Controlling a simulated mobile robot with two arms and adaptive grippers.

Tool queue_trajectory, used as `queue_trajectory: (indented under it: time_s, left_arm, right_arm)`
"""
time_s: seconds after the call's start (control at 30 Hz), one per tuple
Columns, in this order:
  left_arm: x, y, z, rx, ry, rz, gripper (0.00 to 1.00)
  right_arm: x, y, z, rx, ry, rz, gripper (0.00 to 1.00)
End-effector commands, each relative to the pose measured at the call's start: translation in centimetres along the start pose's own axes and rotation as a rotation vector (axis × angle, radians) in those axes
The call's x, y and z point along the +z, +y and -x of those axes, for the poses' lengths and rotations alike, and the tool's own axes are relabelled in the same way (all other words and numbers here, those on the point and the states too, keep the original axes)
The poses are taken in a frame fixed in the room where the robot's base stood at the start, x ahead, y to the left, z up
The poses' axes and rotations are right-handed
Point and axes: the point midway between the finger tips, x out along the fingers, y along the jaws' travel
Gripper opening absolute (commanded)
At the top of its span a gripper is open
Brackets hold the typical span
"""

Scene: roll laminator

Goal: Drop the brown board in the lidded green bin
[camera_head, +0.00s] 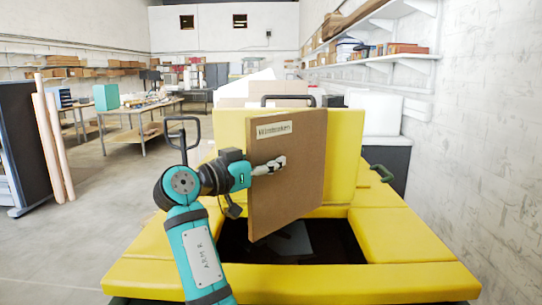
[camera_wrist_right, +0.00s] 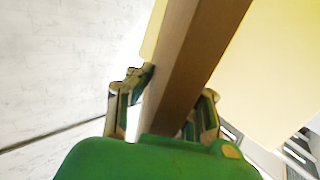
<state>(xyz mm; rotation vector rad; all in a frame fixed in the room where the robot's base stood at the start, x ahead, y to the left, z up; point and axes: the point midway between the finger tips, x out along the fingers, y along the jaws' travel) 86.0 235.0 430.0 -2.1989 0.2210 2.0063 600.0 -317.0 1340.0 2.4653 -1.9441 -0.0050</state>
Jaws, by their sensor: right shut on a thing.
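The brown board (camera_head: 300,170) is upright and held over the dark opening (camera_head: 325,240) of a large yellow bin (camera_head: 345,283). Its lower edge appears to be at or just above the opening; the exact gap is hard to tell. My right gripper (camera_head: 270,166) is shut on the board's left side. In the right wrist view, the gripper fingers (camera_wrist_right: 163,105) lie on both sides of the board (camera_wrist_right: 190,70). The bin's yellow lid (camera_head: 345,150) stands raised behind the board. My left gripper is not in view.
A white wall (camera_head: 480,150) with shelves (camera_head: 400,58) runs along the right. Work tables (camera_head: 140,130) stand at the back left.

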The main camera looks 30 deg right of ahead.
Motion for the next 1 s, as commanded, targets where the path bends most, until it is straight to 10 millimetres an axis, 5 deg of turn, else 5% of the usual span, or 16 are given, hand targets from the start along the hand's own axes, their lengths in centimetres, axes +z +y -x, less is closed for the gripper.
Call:
queue_trajectory:
  time_s: [0.27, 0.3, 0.5, 0.8, 1.0]
  left_arm:
    - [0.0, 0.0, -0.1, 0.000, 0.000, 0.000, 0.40]
    - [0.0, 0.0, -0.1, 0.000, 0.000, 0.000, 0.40]
    - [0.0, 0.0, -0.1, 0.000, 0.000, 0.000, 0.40]
    - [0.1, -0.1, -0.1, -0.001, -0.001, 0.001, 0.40]
    - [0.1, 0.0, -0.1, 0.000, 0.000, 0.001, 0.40]
  right_arm:
    - [0.1, 0.0, 0.0, -0.001, 0.002, -0.002, 0.00]
    - [0.1, 0.0, 0.0, -0.001, 0.002, -0.002, 0.18]
    - [0.2, 0.0, 0.0, -0.001, 0.001, -0.002, 0.43]
    - [0.0, 0.0, 0.0, -0.001, 0.000, -0.002, 0.43]
    - [-2.9, 0.0, 0.0, -0.001, 0.001, -0.006, 0.43]
